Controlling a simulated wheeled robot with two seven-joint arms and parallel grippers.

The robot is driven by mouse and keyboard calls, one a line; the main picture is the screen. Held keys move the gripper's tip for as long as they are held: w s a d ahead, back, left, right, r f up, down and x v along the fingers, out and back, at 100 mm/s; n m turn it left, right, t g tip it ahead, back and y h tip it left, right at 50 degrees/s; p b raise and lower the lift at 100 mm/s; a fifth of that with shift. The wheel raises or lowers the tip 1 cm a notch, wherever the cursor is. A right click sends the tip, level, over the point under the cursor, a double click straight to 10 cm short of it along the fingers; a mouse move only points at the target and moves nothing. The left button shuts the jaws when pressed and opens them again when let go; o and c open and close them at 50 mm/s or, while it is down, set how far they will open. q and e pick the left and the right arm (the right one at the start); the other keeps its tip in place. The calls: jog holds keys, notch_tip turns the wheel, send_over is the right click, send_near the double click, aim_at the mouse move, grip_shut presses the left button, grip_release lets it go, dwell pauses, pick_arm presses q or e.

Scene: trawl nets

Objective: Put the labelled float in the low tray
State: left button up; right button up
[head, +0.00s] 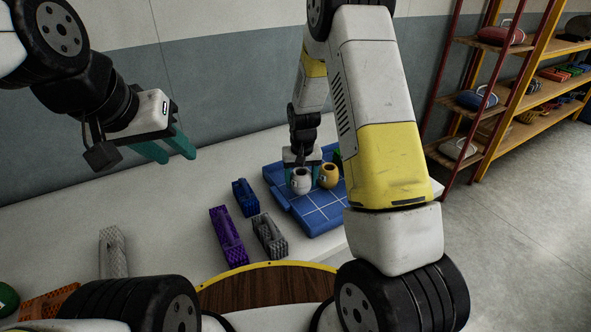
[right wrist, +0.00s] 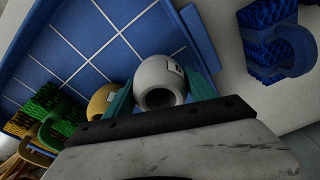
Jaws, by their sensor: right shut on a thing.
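A white float (head: 300,182) with a small label is between the teal fingers of my right gripper (head: 302,170), which is shut on it. The white float also shows in the right wrist view (right wrist: 158,76), its open end facing the camera. It is over the low blue tray (head: 314,219); I cannot tell whether it touches the tray floor. A yellow float (head: 329,176) is just right of it, and also shows in the right wrist view (right wrist: 97,104). My left gripper (head: 165,150) is open and empty, raised over the table's left part.
Blue (head: 244,197), purple (head: 229,236) and grey (head: 269,236) net bundles lie left of the tray. Another grey bundle (head: 113,251) and an orange piece (head: 50,304) lie further left. Green netting (right wrist: 63,122) shows beside the yellow float. Shelves (head: 530,107) stand at the right.

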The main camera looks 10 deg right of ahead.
jog(key=shift+f, duration=1.1)
jog(key=o, duration=1.5)
jog(key=shift+f, duration=0.1)
jog(key=s+d+r+t+y, duration=0.1)
jog(key=s+r, duration=0.3)
jog(key=r, duration=0.5)
jog(key=s+r, duration=0.3)
jog(key=r, duration=0.6)
jog(key=s+d+r+t+y, duration=0.1)
jog(key=s+r, duration=0.3)
jog(key=r, duration=0.5)
jog(key=s+r+t, duration=0.1)
jog(key=s+r, duration=0.2)
jog(key=s, duration=0.5)
jog(key=s+r+t, duration=0.1)
jog(key=s+r, duration=0.3)
jog(key=s, duration=0.4)
jog(key=shift+d+n+t, duration=0.3)
jog(key=shift+t, duration=0.1)
